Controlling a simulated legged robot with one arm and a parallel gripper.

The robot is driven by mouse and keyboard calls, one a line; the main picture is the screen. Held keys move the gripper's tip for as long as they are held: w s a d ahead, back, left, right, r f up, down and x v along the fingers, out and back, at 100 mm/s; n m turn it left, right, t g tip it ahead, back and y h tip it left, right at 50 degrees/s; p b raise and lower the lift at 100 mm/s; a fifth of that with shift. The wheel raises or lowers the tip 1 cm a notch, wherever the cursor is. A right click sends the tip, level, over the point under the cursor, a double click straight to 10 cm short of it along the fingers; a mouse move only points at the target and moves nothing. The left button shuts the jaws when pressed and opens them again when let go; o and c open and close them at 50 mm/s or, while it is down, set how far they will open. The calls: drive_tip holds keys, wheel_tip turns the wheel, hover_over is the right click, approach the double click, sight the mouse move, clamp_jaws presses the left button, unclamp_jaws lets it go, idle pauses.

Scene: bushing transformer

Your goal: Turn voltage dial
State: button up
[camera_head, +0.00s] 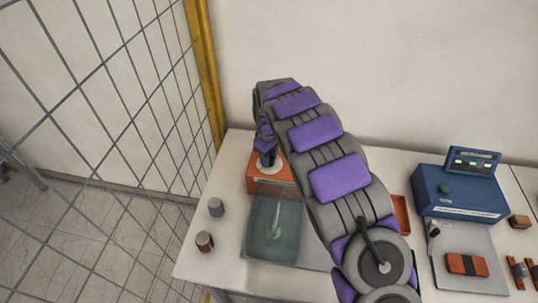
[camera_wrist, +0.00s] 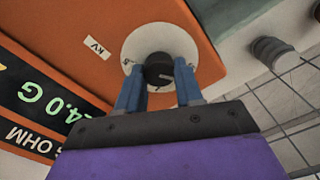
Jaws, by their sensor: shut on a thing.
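The voltage dial is a black knob (camera_wrist: 158,69) on a round white scale plate, on the face of an orange box labelled KV. In the wrist view my gripper (camera_wrist: 160,88) has its two blue fingers on either side of the knob, shut on it. A light pointer mark shows on the knob. In the head view the orange box (camera_head: 268,182) stands at the left of the table, and my gripper (camera_head: 267,158) reaches down onto it from above. The knob is hidden there behind my gripper and arm.
A display (camera_wrist: 40,100) reads 24.0 G beside the KV label, partly cut off. A clear greenish case (camera_head: 272,228) stands in front of the orange box. Two small cylinders (camera_head: 216,207) stand left. A blue device (camera_head: 455,190) sits right. A wire mesh fence (camera_head: 110,90) borders the left.

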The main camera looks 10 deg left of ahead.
drive_tip(key=shift+r+n, duration=0.1)
drive_tip(key=shift+n, duration=1.1)
drive_tip(key=shift+w, duration=0.1)
drive_tip(key=o, duration=1)
drive_tip(key=shift+o, duration=0.2)
wheel_tip(320, 180, up, 17)
drive_tip(key=p, duration=0.1)
drive_tip(key=shift+a, duration=0.1)
